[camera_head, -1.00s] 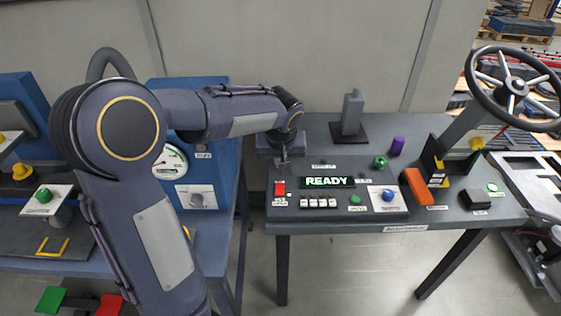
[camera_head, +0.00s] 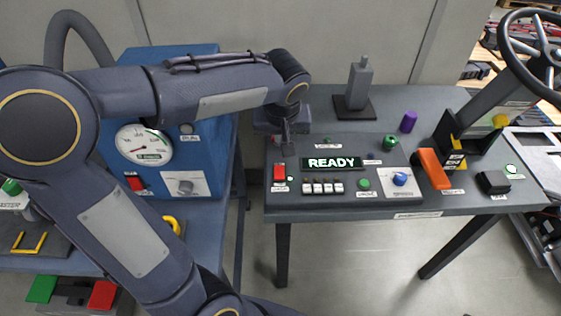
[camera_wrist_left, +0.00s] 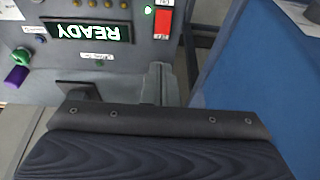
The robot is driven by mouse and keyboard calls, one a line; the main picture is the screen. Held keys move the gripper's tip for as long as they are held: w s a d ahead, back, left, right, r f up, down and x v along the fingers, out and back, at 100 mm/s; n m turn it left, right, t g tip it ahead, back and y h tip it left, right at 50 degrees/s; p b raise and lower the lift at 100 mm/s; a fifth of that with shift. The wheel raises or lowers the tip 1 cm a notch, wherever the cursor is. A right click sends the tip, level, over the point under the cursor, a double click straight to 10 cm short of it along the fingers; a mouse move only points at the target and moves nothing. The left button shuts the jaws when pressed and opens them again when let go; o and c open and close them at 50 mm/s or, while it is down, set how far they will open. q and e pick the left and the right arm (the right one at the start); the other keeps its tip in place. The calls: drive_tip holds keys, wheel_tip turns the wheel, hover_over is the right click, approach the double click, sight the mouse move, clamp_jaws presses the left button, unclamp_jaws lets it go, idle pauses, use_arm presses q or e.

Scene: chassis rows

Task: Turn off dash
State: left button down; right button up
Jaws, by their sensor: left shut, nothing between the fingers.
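The dash panel (camera_head: 395,187) lies on the grey table, with its display (camera_head: 331,163) lit and reading READY. A red rocker switch (camera_head: 279,172) sits at the panel's left end, with a small lit green light (camera_head: 290,179) beside it. My left gripper (camera_head: 286,143) is shut and empty, pointing down just behind the red switch and apart from it as far as I can tell. In the left wrist view the red switch (camera_wrist_left: 162,22), the green light (camera_wrist_left: 148,9) and the display (camera_wrist_left: 88,31) appear upside down, beyond the gripper (camera_wrist_left: 158,72). My right gripper is not in view.
A blue gauge cabinet (camera_head: 205,75) stands left of the dash table. White keys (camera_head: 322,187), a green button (camera_head: 363,184), a blue knob (camera_head: 400,179) and an orange lever (camera_head: 432,168) crowd the dash. A steering wheel (camera_head: 540,45) rises at right.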

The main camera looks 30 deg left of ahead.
sight(281, 170)
use_arm(q)
drive_tip(key=x, duration=1.3)
drive_tip(key=shift+s+d+f, duration=0.15)
drive_tip(key=shift+s+f, duration=0.15)
drive_tip(key=shift+w+f+b, duration=0.1)
drive_tip(key=shift+f+b, duration=0.35)
drive_tip(key=shift+b, duration=0.45)
drive_tip(key=shift+r, duration=0.3)
drive_tip(key=shift+f, duration=0.1)
drive_tip(key=shift+s+d, duration=0.2)
drive_tip(key=shift+s, duration=0.2)
drive_tip(key=shift+s+d+b, duration=0.2)
drive_tip(key=shift+s+b, duration=0.1)
drive_tip(key=shift+s, duration=0.1)
